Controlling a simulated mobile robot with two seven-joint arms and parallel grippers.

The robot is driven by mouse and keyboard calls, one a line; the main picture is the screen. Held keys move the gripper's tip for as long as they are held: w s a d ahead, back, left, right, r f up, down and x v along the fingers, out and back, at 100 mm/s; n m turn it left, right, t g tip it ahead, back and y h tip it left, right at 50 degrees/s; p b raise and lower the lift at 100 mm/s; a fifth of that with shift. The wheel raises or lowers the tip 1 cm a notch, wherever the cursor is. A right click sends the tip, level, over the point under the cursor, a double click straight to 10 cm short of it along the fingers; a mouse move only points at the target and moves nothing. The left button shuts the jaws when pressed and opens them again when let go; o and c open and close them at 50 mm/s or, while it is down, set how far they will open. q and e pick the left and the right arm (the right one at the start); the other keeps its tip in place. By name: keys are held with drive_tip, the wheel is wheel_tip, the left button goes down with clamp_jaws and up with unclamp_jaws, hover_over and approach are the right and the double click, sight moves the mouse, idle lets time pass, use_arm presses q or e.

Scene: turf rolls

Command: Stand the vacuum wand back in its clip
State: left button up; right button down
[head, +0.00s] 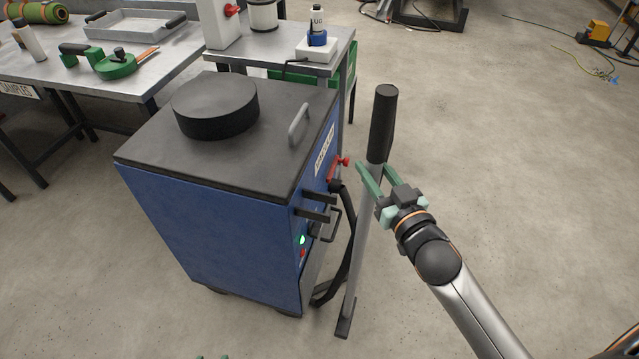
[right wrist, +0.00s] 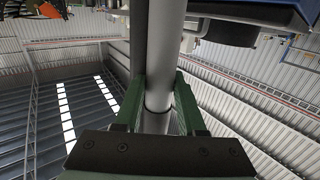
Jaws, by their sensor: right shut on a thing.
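The vacuum wand (head: 359,230) is a grey tube with a thick black grip at its top and a flat foot at the bottom. It stands nearly upright, leaning slightly, just right of the blue vacuum (head: 215,225). My right gripper (head: 371,180) is shut on the tube below the black grip; the right wrist view shows the tube (right wrist: 160,90) between its green fingers. The clip (head: 316,205), seemingly the two dark prongs on the vacuum's side, is left of the wand and apart from it. I cannot tell whether the foot touches the floor. Only small green tips of my left gripper (head: 213,357) show.
A black hose (head: 350,240) hangs between vacuum and wand. A grey workbench (head: 140,65) with a tray and green tool is at upper left, and a smaller table (head: 340,45) behind the vacuum.

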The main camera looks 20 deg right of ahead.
drive_tip(key=w+a, duration=0.6)
drive_tip(key=a, duration=0.3)
use_arm(q)
drive_tip(key=b, duration=0.1)
drive_tip(key=w+d+f+b, duration=0.1)
drive_tip(key=b, duration=0.1)
drive_tip(key=shift+d+f, duration=0.15)
drive_tip(key=shift+f, duration=0.1)
use_arm(e)
wheel_tip(320, 180, down, 7)
drive_tip(key=shift+r, duration=0.15)
drive_tip(key=c, duration=0.9)
unclamp_jaws()
drive_tip(key=shift+f, duration=0.3)
drive_tip(key=o, duration=0.4)
use_arm(q)
drive_tip(key=shift+s+f, duration=0.3)
drive_tip(key=shift+s, duration=0.15)
